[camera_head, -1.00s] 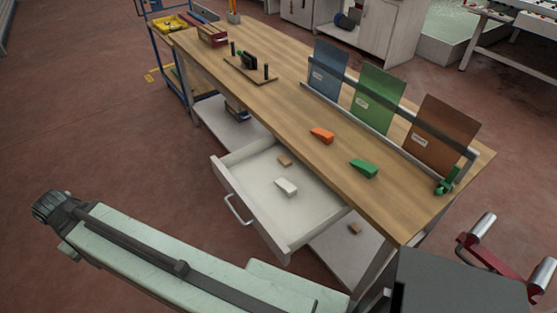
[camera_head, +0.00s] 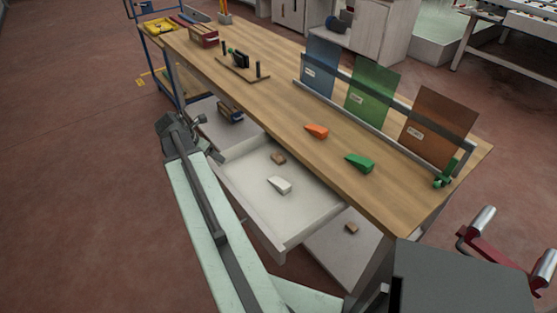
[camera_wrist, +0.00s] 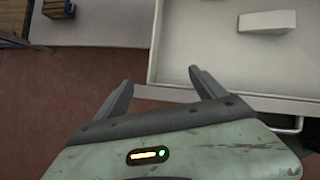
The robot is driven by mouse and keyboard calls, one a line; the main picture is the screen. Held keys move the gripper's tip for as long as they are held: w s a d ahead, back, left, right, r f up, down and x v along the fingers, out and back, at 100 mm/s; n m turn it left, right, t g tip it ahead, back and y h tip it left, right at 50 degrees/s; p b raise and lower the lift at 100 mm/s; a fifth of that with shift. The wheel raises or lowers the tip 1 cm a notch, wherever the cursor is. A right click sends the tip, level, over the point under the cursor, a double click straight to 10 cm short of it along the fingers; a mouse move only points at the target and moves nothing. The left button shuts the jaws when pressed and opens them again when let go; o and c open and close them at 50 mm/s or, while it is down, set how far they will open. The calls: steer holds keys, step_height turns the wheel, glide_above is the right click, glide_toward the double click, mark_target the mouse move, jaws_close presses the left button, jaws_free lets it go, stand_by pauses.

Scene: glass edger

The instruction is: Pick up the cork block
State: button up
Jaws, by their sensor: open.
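Two small brown blocks look like cork: one (camera_head: 278,159) lies in the open drawer (camera_head: 322,208), the other (camera_head: 351,229) on the lower shelf under the table. I cannot tell for sure which is the cork block. A white block (camera_head: 280,185) lies in the drawer near the first; it also shows in the wrist view (camera_wrist: 267,21). My gripper (camera_head: 212,138) is open and empty, at the left end of the drawer. In the wrist view its fingers (camera_wrist: 160,78) are apart beside the drawer's corner, with no brown block visible between them.
On the wooden tabletop (camera_head: 275,105) are an orange wedge (camera_head: 316,131), a green wedge (camera_head: 360,162) and a rack with coloured panels (camera_head: 370,95). A dark-and-brown box (camera_head: 230,112) sits on the lower shelf. The drawer's walls rise around its contents. Floor at left is free.

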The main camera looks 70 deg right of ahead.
mark_target(278, 157)
steer(key=s+d+f+m+g+b, duration=0.1)
steer(key=s+d+m, duration=0.1)
steer(key=s+d, duration=0.55)
steer(key=s+d+f+m+g+b, duration=0.15)
steer(key=s+d, duration=0.25)
steer(key=s, duration=0.7)
steer(key=b+x, duration=0.4)
steer(key=x, duration=0.1)
steer(key=b+x, duration=0.2)
steer(key=shift+w+d+f, duration=0.1)
steer(key=shift+w+f, duration=0.15)
steer(key=shift+w, duration=0.05)
steer(key=shift+s+d, duration=0.1)
steer(key=shift+d, duration=0.05)
steer(key=shift+r, duration=0.1)
steer(key=c, duration=1.4)
